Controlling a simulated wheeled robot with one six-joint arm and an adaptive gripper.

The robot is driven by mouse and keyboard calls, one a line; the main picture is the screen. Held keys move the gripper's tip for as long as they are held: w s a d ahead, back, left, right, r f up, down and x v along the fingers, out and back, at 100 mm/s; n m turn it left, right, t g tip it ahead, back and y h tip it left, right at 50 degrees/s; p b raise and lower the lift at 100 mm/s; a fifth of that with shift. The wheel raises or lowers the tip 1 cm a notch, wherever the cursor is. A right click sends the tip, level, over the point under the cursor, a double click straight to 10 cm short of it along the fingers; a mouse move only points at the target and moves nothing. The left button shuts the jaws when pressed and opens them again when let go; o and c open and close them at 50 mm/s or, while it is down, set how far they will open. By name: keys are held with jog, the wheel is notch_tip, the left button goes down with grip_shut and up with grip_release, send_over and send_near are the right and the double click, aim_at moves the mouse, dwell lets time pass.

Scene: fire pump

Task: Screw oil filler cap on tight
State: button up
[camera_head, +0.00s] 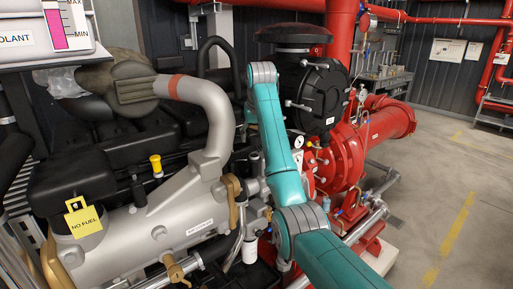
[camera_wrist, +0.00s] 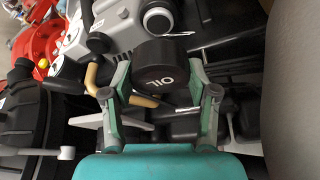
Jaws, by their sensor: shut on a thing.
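The black oil filler cap (camera_wrist: 165,60) is round, with white "OIL" lettering on its top, which faces the wrist camera. My gripper (camera_wrist: 163,76) is shut on it, with one green and grey finger on each side. The filler neck under the cap is hidden, so I cannot tell whether the cap touches it or how far it is threaded. In the head view my teal arm reaches to the engine; my gripper and the cap are hidden there.
The grey engine (camera_head: 150,220) has a yellow-topped fitting (camera_head: 156,163) and a yellow "NO FUEL" tag (camera_head: 83,217). A thick grey pipe (camera_head: 205,105) rises left of my arm. Red pump piping (camera_head: 385,122) stands to the right. Open floor (camera_head: 460,180) lies at far right.

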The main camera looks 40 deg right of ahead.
aim_at(253, 144)
notch_tip(253, 144, up, 3)
jog(key=shift+r, duration=0.1)
jog(key=shift+f, duration=4.1)
jog(key=shift+f, duration=0.35)
jog(key=o, duration=0.7)
grip_shut()
jog(key=shift+m+h, duration=0.6)
jog(key=shift+m, duration=1.1)
jog(key=shift+a+g, duration=0.1)
jog(key=shift+g, duration=0.2)
